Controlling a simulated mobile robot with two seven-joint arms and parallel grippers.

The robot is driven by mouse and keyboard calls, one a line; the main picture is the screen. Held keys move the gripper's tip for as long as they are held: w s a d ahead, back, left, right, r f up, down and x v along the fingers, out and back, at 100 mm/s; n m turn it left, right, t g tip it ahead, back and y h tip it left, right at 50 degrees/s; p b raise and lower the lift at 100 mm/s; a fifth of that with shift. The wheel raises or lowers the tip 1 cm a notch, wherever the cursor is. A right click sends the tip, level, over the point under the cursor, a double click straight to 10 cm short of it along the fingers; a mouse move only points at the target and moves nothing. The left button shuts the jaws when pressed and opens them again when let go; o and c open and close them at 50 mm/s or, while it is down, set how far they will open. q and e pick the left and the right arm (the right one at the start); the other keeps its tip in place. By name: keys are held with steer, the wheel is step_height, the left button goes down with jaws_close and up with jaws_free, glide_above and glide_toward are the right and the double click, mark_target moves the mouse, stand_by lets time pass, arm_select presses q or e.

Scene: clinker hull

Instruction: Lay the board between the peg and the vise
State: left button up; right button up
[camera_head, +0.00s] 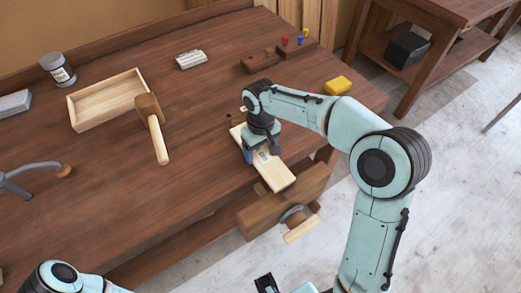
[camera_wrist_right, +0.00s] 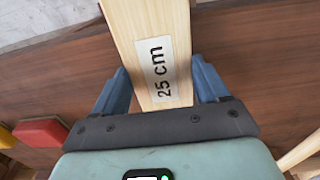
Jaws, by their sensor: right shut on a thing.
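The board (camera_head: 276,176) is pale wood with a printed label. It reaches from under my right gripper toward the vise (camera_head: 285,205) at the bench's front edge. My right gripper (camera_head: 257,147) is shut on the board near its far part. The right wrist view shows the board (camera_wrist_right: 150,35), marked 25 cm, between the two blue fingers (camera_wrist_right: 160,88). I cannot tell whether the board touches the bench top. A small dark peg (camera_head: 228,118) seems to stand just beyond the board's far end. A dark piece at the bottom edge may be my left gripper (camera_head: 266,283); its state is unclear.
On the bench are a mallet (camera_head: 155,130), an open wooden tray (camera_head: 85,116), a jar (camera_head: 58,69), a white block (camera_head: 190,60) and a yellow block (camera_head: 338,85). The bench's front left is mostly clear.

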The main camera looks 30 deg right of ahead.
mark_target(260, 153)
steer(key=shift+f, duration=0.25)
steer(key=shift+f, duration=0.15)
steer(key=o, duration=1.1)
step_height(260, 153, up, 12)
steer(key=shift+r+p, duration=0.2)
steer(key=shift+p, duration=0.85)
